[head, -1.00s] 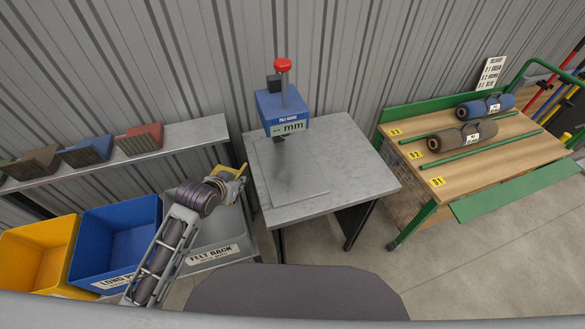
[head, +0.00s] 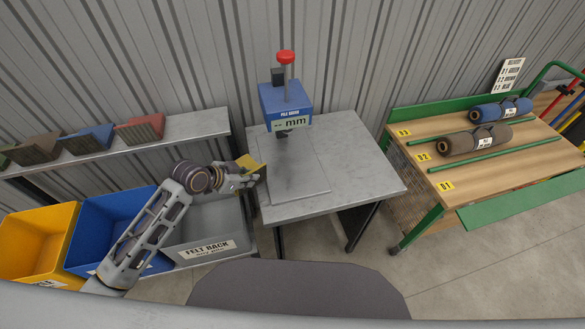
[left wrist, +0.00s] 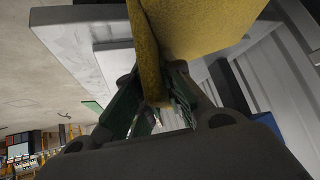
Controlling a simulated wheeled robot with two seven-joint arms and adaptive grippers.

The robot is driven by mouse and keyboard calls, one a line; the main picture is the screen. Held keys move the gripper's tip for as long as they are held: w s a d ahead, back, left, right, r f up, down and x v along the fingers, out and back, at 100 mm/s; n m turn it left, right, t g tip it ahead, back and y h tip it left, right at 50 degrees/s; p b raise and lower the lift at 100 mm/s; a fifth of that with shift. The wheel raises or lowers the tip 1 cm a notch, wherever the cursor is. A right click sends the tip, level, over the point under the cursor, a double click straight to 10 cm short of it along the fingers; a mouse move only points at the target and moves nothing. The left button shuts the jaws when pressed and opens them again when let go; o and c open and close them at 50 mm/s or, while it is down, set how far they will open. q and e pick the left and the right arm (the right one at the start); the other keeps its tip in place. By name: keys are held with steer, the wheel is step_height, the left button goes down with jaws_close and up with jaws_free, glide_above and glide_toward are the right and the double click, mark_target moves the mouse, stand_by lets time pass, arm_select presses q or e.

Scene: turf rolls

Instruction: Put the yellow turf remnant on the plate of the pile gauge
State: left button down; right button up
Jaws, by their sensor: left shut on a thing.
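The yellow turf remnant (head: 249,164) is held in my left gripper (head: 248,177), at the left edge of the grey gauge table. In the left wrist view the remnant (left wrist: 190,30) is large and close, pinched between the green fingers of the gripper (left wrist: 152,98). The pile gauge (head: 286,105) has a blue body, an "mm" display and a red knob on top. Its flat grey plate (head: 305,175) lies on the table below and looks bare. The remnant is to the left of the plate and apart from the gauge foot. My right gripper is not in view.
A shelf (head: 200,125) with several turf samples stands at the left. Below it are a yellow bin (head: 35,240), a blue bin (head: 100,235) and a grey "FELT BACK" bin (head: 205,240). A wooden rack cart (head: 470,165) with two rolls stands at the right. The table's right side is clear.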

arm_select(q)
steer(key=shift+w+f+m+g+h+b, duration=0.1)
steer(key=shift+w+m+g+h+b, duration=0.2)
steer(key=shift+m, duration=0.4)
steer(key=shift+a+m+g+h+b, duration=0.3)
steer(key=shift+m+g+h, duration=0.1)
steer(key=shift+m+g, duration=0.15)
steer(key=shift+w+a+r+m+g+h+b, duration=0.4)
steer(key=shift+a+r+m+b, duration=0.2)
steer(key=shift+m, duration=0.25)
steer(key=shift+a+r+m+g, duration=0.35)
steer(key=shift+a+r+m, duration=0.25)
steer(key=shift+a, duration=0.05)
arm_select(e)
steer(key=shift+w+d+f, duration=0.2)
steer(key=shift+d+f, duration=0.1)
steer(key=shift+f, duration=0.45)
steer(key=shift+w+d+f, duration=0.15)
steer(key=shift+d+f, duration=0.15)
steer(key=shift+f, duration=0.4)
arm_select(q)
steer(key=shift+w+d, duration=0.1)
